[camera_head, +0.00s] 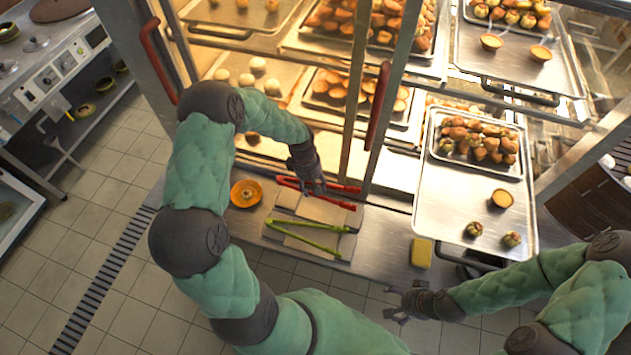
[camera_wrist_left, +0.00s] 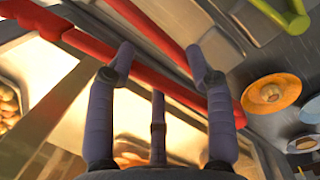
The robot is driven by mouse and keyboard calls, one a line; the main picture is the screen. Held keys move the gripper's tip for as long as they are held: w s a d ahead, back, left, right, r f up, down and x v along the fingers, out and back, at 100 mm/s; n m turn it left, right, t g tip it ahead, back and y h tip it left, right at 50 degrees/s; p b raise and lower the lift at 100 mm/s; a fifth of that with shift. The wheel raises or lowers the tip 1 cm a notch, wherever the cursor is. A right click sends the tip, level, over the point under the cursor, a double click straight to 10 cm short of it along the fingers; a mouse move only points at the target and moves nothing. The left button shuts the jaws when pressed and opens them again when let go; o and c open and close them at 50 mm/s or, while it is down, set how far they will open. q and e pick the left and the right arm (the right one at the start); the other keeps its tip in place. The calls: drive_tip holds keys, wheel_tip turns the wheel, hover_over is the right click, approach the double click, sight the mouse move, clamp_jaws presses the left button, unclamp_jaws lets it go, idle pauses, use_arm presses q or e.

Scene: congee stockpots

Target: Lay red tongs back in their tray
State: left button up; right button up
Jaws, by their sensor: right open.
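The red tongs (camera_head: 337,203) lie with their two arms spread, reaching right from under my left gripper over the tray's back edge. In the left wrist view the red tongs (camera_wrist_left: 65,35) cross behind my fingers. My left gripper (camera_head: 313,187) is right over them; its fingers (camera_wrist_left: 160,60) are spread apart, and I cannot tell whether they touch the tongs. The tray (camera_head: 343,252) is shallow, with tan panels, on the metal counter. Green tongs (camera_head: 305,228) lie across it and also show in the wrist view (camera_wrist_left: 297,20). My right gripper (camera_head: 394,302) is open and empty.
An orange dish (camera_head: 245,193) stands left of the tray. A yellow sponge (camera_head: 421,252) is at the counter's right front. A glowing food cabinet with red handles (camera_head: 378,105) rises behind. A metal tray of pastries (camera_head: 455,205) juts out at right.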

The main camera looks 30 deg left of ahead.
use_arm(q)
drive_tip(key=shift+f+b, duration=2.95)
drive_tip(key=shift+f, duration=1.25)
drive_tip(key=o, duration=0.6)
drive_tip(key=shift+o, duration=0.2)
wheel_tip(320, 180, up, 12)
drive_tip(key=a, duration=0.1)
drive_tip(key=shift+s+a, duration=0.25)
drive_tip(key=shift+a, duration=0.15)
